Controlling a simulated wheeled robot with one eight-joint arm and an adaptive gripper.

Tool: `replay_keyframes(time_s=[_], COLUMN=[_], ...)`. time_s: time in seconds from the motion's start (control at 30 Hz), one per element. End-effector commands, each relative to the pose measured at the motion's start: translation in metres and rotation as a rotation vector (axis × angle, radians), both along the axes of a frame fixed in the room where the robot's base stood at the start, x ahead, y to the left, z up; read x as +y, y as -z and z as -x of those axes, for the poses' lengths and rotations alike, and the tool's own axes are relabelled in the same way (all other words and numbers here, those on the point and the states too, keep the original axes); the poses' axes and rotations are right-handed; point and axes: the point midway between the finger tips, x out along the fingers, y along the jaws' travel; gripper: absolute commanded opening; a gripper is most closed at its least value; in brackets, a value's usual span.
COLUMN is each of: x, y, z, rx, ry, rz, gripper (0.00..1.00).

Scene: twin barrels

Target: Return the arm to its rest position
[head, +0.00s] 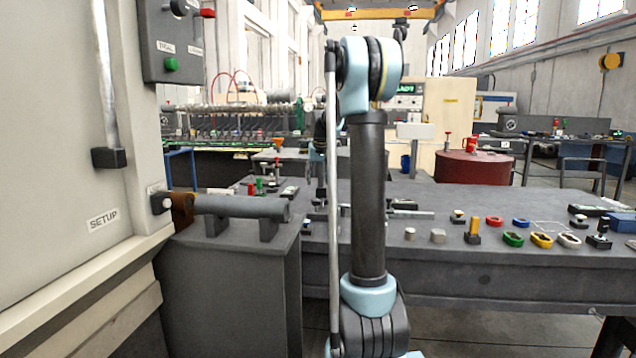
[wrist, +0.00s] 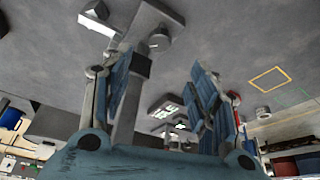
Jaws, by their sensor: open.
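My arm (head: 368,200) stands upright in the middle of the head view, bent over at its pale blue top joint. My gripper (wrist: 163,85) shows in the wrist view with its two blue-padded fingers spread apart. In the head view it is mostly hidden behind the arm. A grey post (wrist: 131,105) shows beside the left finger, beyond or between the fingers; I cannot tell its exact depth. I see nothing clamped between the pads.
A dark grey bench (head: 470,270) lies behind the arm, with several coloured rings and small blocks at its right. A horizontal grey cylinder (head: 240,207) sits at the left, beside the large cabinet (head: 70,120). A control box (head: 178,42) hangs at upper left.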

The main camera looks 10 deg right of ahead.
Motion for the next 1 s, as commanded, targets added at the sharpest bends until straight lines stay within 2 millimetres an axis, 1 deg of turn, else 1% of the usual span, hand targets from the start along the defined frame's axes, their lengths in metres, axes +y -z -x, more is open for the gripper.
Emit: replay_keyframes(time_s=[0.23,0.27,0.37,0.47,0.6,0.67,0.7,0.87,1.0], x=[0.0,0.0,0.001,0.002,0.003,0.004,0.004,0.006,0.007], y=[0.0,0.0,-0.002,-0.005,-0.006,-0.005,-0.004,0.002,0.011], z=[0.002,0.004,0.018,0.045,0.091,0.112,0.125,0.178,0.224], rx=[0.0,0.001,0.006,0.014,0.03,0.037,0.042,0.059,0.076], ry=[0.0,0.0,-0.001,-0.002,-0.003,-0.004,-0.004,-0.006,-0.007], rz=[0.0,0.0,0.0,0.001,0.001,0.002,0.002,0.002,0.003], gripper=[0.55,0.55,0.55,0.55,0.55,0.55,0.55,0.55,0.55])
